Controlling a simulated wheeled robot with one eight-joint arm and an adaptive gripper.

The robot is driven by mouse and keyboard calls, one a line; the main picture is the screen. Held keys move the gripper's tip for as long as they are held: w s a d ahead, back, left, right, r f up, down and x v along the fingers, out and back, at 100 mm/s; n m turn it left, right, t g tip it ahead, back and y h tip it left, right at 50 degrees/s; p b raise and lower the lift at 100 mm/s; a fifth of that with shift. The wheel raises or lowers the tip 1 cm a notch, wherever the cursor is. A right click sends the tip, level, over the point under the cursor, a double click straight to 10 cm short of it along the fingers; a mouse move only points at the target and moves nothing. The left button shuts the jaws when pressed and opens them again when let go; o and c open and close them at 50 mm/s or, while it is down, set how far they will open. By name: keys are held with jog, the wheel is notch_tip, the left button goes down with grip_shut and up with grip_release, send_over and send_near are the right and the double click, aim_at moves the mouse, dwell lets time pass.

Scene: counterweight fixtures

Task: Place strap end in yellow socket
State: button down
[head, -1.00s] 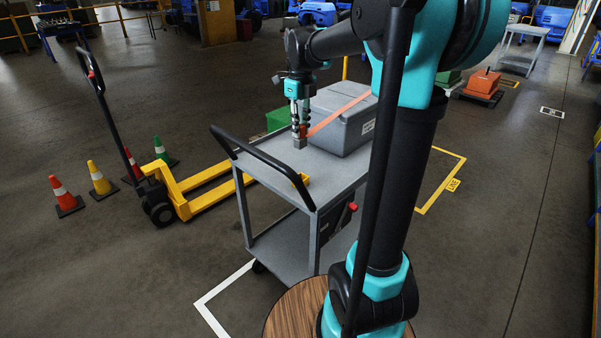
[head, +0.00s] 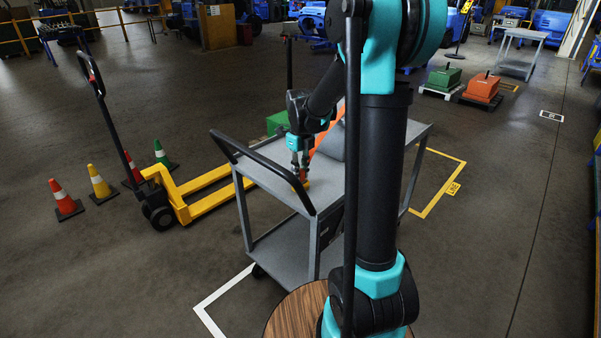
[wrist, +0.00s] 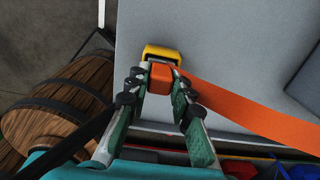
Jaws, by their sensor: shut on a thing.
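My gripper (wrist: 161,80) is shut on the orange strap end (wrist: 161,73) in the wrist view. The yellow socket (wrist: 163,52) lies directly beyond the strap end, on the grey cart top. The two look touching or overlapping; I cannot tell how far the end is inside. The orange strap (wrist: 250,112) runs away to the right from the fingers. In the head view my gripper (head: 302,172) is low over the cart's near end, and the strap (head: 328,131) slopes up behind it. The socket is mostly hidden there.
The grey cart (head: 262,172) has a black handle (head: 255,160) close to my gripper. A grey box (head: 333,144) on the cart is partly hidden by my arm. A yellow pallet jack (head: 190,197) and several cones stand at left. The wrist view shows a wooden barrel-like object (wrist: 60,105).

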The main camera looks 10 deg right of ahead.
jog(key=shift+f, duration=0.15)
jog(key=c, duration=1.3)
grip_release()
jog(key=shift+c, duration=0.2)
notch_tip(320, 180, up, 12)
jog(key=shift+r, duration=0.2)
